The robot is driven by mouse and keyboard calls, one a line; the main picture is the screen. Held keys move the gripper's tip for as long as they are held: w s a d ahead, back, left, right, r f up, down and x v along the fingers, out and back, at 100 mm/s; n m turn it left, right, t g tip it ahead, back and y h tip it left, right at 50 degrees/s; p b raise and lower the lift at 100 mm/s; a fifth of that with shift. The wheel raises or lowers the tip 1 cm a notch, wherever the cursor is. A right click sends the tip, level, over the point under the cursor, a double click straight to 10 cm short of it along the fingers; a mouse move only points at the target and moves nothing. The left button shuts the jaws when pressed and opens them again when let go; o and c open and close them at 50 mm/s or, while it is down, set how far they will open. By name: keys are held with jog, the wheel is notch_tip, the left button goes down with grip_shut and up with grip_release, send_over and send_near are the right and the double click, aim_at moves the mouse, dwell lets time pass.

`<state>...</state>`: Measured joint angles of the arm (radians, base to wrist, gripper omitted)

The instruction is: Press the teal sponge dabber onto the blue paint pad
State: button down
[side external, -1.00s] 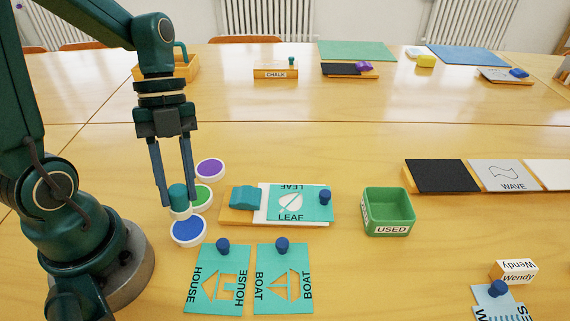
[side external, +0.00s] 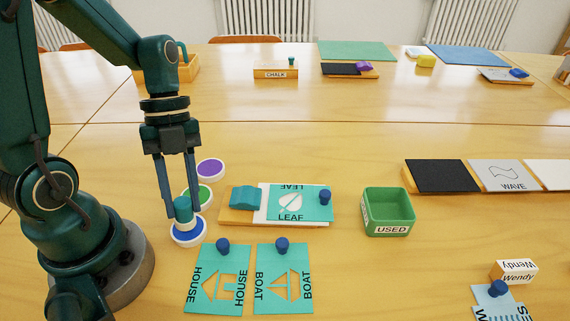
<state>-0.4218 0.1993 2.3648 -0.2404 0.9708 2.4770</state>
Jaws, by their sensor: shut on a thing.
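My gripper (side external: 183,215) points down and is shut on the teal sponge dabber (side external: 183,207). The dabber is upright, with its pale lower end at the blue paint pad (side external: 188,237). The dabber overlaps the back part of the pad in this view. I cannot tell for sure whether it touches the blue surface or is just above it. The pad is a white-rimmed round dish, and its front and right side show.
Behind are the green pad (side external: 200,196) and purple pad (side external: 210,168). A board (side external: 232,215) with the LEAF stencil (side external: 300,203) lies to the right, then the green USED bin (side external: 388,212). HOUSE (side external: 217,280) and BOAT (side external: 284,278) stencils lie in front.

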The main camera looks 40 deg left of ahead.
aim_at(182, 199)
jog(key=shift+f, duration=0.55)
dwell(0.5)
dwell(0.5)
jog(key=shift+r, duration=3.5)
